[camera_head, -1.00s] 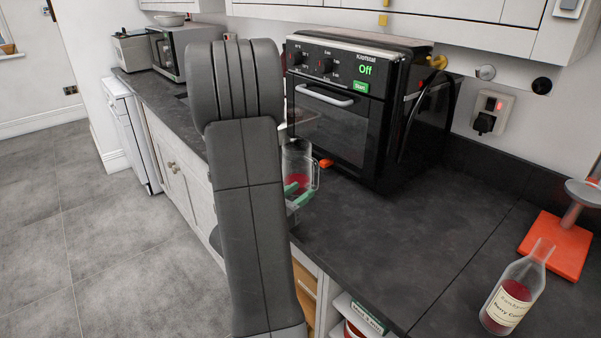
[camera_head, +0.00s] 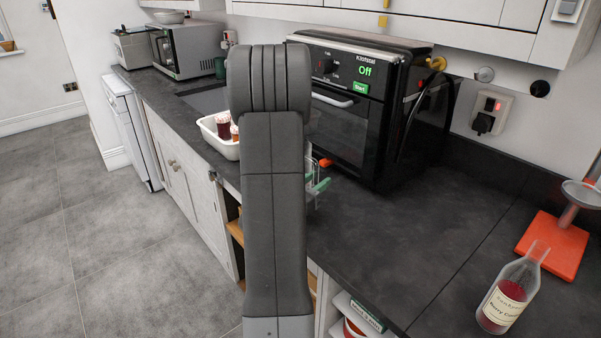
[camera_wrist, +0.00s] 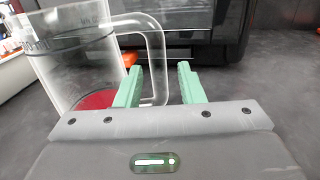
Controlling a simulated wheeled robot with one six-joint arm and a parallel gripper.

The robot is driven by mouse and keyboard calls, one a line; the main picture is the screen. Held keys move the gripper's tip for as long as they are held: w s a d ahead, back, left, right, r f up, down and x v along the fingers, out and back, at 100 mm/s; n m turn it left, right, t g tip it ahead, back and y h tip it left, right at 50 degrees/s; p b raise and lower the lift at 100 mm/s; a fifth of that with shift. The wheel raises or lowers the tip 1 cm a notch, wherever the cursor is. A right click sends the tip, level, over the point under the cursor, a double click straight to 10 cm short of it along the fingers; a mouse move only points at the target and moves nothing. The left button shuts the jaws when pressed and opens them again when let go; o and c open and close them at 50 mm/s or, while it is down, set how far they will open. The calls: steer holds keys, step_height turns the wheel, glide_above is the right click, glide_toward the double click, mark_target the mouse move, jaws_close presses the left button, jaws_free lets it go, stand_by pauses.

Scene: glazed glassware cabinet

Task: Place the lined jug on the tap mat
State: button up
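A clear glass jug (camera_wrist: 75,60) with a loop handle, dark line markings and red at its bottom stands on the counter at left in the wrist view. In the head view my arm hides nearly all of it. My gripper (camera_wrist: 160,72) has two green fingers, spread apart. The upright bar of the handle shows between them, with gaps visible on both sides; I cannot tell whether it lies fully within their reach. The fingers also show beside my arm in the head view (camera_head: 318,187). An orange-red mat (camera_head: 568,262) lies at the far right, with a grey stand on it.
A black oven (camera_head: 350,120) stands behind the jug, with a small orange item (camera_head: 325,163) at its foot. A white tray (camera_head: 210,130) with jars is at left. The counter between oven and bottle is clear.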

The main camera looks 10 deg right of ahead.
jaws_close()
steer(key=shift+r, duration=0.1)
